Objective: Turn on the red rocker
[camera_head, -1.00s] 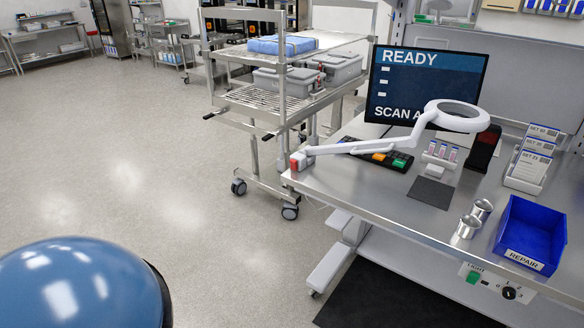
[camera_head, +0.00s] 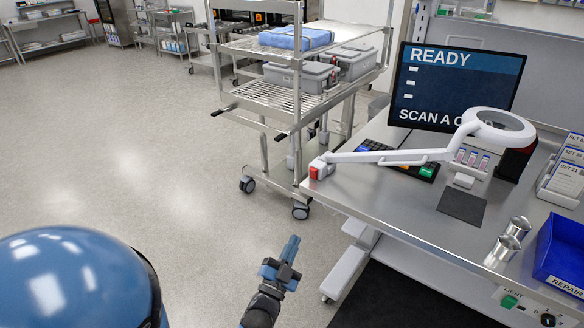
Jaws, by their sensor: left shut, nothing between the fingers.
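A small red part (camera_head: 319,171) sits on the white end block of the magnifier lamp's arm, at the workbench's near left corner. It is the only red piece I see that could be the red rocker, and its switch position is too small to tell. My left gripper (camera_head: 291,243) is shut and empty, its blue fingers pointing up, low in the picture. In the picture it is below and left of the red part, apart from it and over the floor. My right gripper is not in view.
The workbench (camera_head: 400,205) carries the ring-shaped magnifier lamp (camera_head: 498,125), a monitor (camera_head: 455,85), metal cups (camera_head: 510,240) and a blue repair bin (camera_head: 565,255). Its front panel has a green switch (camera_head: 510,301) under LIGHT. A wire cart (camera_head: 270,97) stands left; the floor there is clear.

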